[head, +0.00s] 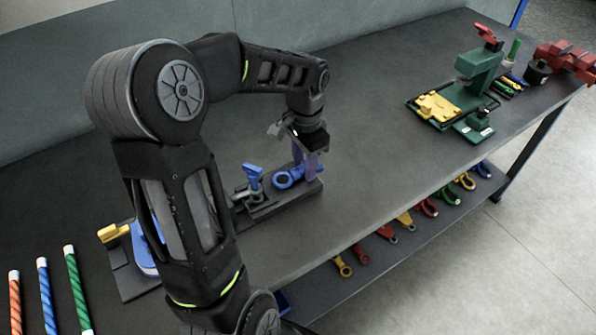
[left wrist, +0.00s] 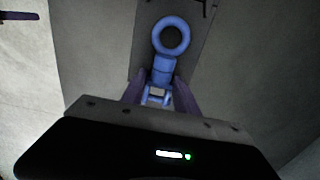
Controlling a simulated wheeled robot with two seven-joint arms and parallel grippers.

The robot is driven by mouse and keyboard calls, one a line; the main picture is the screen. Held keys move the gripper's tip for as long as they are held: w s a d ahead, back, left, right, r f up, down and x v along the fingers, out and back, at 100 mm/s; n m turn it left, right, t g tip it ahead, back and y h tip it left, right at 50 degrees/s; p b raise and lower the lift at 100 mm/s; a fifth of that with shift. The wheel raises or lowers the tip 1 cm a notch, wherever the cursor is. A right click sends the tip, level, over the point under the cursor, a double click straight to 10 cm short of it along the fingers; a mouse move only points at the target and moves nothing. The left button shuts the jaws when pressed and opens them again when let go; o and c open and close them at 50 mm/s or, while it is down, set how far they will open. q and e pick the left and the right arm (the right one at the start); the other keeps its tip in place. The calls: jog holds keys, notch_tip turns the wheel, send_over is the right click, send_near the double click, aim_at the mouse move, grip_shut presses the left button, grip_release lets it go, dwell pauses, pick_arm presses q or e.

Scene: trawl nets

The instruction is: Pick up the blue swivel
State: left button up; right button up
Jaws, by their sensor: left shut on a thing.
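The blue swivel (head: 285,180) has a round eye and lies at the right end of a dark fixture plate (head: 262,211) on the bench. In the left wrist view the swivel (left wrist: 162,68) points away from me, its ring at the far end. My left gripper (head: 310,168) reaches down over the plate's right end. Its purple fingers (left wrist: 158,98) are shut on the near part of the swivel, one on each side. The swivel is still at plate level; I cannot tell if it touches the plate. My right gripper is in neither view.
A blue-handled clamp (head: 252,175) stands left of the swivel on the same plate. A green press (head: 480,70) with a yellow block (head: 436,106) is at the back right. Striped rope rods (head: 75,285) lie at the left. Several coloured links (head: 404,218) are on the lower shelf. The bench middle is clear.

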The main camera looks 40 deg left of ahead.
aim_at(301, 167)
pick_arm(q)
jog(key=shift+r, duration=0.1)
grip_shut()
jog(key=shift+w+r, duration=0.1)
jog(key=shift+r, duration=0.25)
notch_tip(301, 167, up, 9)
jog(key=shift+b, duration=0.45)
jog(key=f, duration=0.2)
jog(key=f+b, duration=0.1)
jog(key=f, duration=0.1)
jog(key=s+f, duration=0.1)
jog(key=f, duration=0.1)
jog(key=shift+s+a+f, duration=0.1)
jog(key=shift+a+f, duration=0.05)
jog(key=shift+f, duration=0.25)
jog(key=shift+f+b, duration=0.25)
jog(key=shift+b, duration=0.1)
